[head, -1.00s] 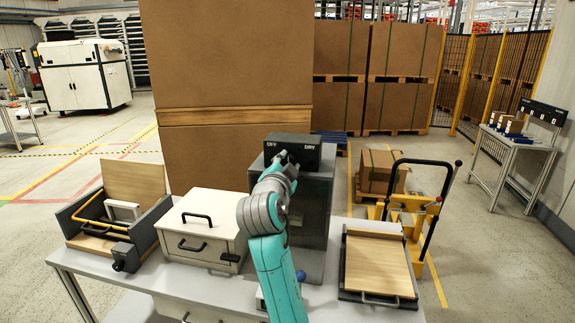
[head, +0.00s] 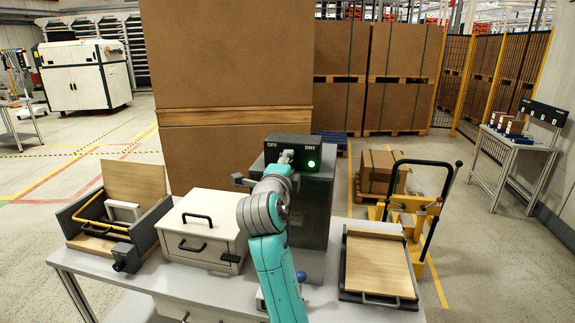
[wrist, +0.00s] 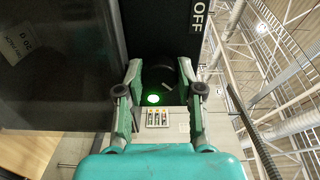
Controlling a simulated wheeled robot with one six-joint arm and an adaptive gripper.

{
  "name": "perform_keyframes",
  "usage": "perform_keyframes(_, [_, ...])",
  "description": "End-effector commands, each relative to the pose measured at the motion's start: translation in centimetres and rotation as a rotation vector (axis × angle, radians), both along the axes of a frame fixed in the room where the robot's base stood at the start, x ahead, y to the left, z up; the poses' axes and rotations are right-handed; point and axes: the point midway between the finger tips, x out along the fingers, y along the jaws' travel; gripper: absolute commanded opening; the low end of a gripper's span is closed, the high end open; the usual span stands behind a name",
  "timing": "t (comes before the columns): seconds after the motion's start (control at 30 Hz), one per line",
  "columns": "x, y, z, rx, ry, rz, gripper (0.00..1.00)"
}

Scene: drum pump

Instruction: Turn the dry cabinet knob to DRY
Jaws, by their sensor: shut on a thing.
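The dry cabinet (head: 313,205) is a dark grey box at the middle of the table in the head view. Its top panel (head: 318,150) carries OFF on the left and DRY on the right. A green light (head: 311,163) glows under DRY; it also shows in the wrist view (wrist: 153,99). My gripper (head: 286,160) is at the panel between the two words, turned sideways, and shut on the knob. In the wrist view its two fingers (wrist: 161,70) stand either side of the dark knob (wrist: 170,76). My wrist hides most of the knob in the head view.
A wooden board in a dark frame (head: 375,265) lies right. A tall cardboard stack (head: 225,60) stands behind.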

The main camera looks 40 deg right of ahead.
Motion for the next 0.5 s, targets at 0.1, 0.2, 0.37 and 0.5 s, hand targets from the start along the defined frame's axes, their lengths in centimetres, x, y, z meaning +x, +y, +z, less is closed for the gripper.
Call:
perform_keyframes(0.1, [0.0, 0.0, -0.12, 0.017, -0.017, 0.0, 0.02])
perform_keyframes(0.2, [0.0, 0.0, -0.12, 0.025, -0.027, 0.0, 0.02])
perform_keyframes(0.37, [0.0, 0.0, -0.13, 0.028, -0.031, -0.001, 0.02])
perform_keyframes(0.5, [-0.01, -0.01, -0.14, 0.028, -0.03, -0.001, 0.02])
